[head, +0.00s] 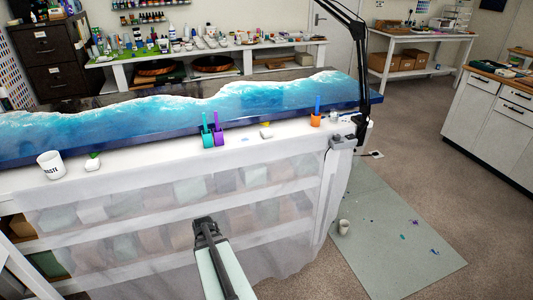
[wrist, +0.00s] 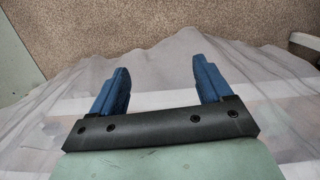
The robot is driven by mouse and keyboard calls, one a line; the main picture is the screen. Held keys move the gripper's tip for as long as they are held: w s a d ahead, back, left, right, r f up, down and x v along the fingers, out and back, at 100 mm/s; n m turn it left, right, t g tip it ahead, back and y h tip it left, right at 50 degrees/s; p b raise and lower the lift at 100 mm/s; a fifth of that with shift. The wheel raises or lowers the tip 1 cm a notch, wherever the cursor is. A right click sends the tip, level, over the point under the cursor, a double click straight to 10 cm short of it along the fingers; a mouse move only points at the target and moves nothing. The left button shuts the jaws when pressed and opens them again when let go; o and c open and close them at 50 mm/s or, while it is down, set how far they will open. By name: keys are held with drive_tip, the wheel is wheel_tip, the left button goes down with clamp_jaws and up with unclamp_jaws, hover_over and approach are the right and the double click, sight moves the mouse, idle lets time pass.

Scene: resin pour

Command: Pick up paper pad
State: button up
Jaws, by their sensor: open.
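I cannot pick out a paper pad for certain in either view. Small items stand along the near strip of the white-covered worktable (head: 130,168), among them a small white item with green on top (head: 92,162) and a small yellowish item (head: 266,133); both are too small to tell what they are. My gripper (head: 205,222) is in front of the table's draped side, apart from these items. In the wrist view its two blue fingers (wrist: 160,66) are spread apart with nothing between them, facing the translucent sheeting and carpet.
A white waste cup (head: 50,165), teal cup (head: 207,137), purple cup (head: 218,134) and orange cup (head: 316,119) stand on the near strip. A blue wave resin slab (head: 230,103) lies behind them. A black lamp arm (head: 359,60) rises at the right end.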

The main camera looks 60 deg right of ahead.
drive_tip(key=s+d+r+m+t+h, duration=0.1)
drive_tip(key=d+r+m+h, duration=0.1)
drive_tip(key=d+r, duration=1.05)
drive_tip(key=s+d+r+m+t+h, duration=0.1)
drive_tip(key=s+d+r+m+t, duration=0.1)
drive_tip(key=d+r, duration=1.1)
drive_tip(key=s+d+r+t+h, duration=0.1)
drive_tip(key=s+d+r, duration=0.1)
drive_tip(key=d+r, duration=0.7)
drive_tip(key=s+d+r+h, duration=0.1)
drive_tip(key=s+d+r, duration=0.2)
drive_tip(key=d+r, duration=0.7)
drive_tip(key=n+y, duration=0.2)
drive_tip(key=n, duration=0.2)
hover_over(267, 131)
drive_tip(key=s+a, duration=0.2)
drive_tip(key=f, duration=0.4)
drive_tip(key=shift+d, duration=0.25)
drive_tip(key=shift+w+x, duration=0.15)
drive_tip(key=shift+x, duration=1.2)
drive_tip(key=shift+w+x, duration=0.1)
drive_tip(key=shift+x, duration=1.25)
drive_tip(key=shift+d+r+h, duration=0.1)
drive_tip(key=shift+d+h, duration=0.05)
drive_tip(key=shift+h, duration=0.15)
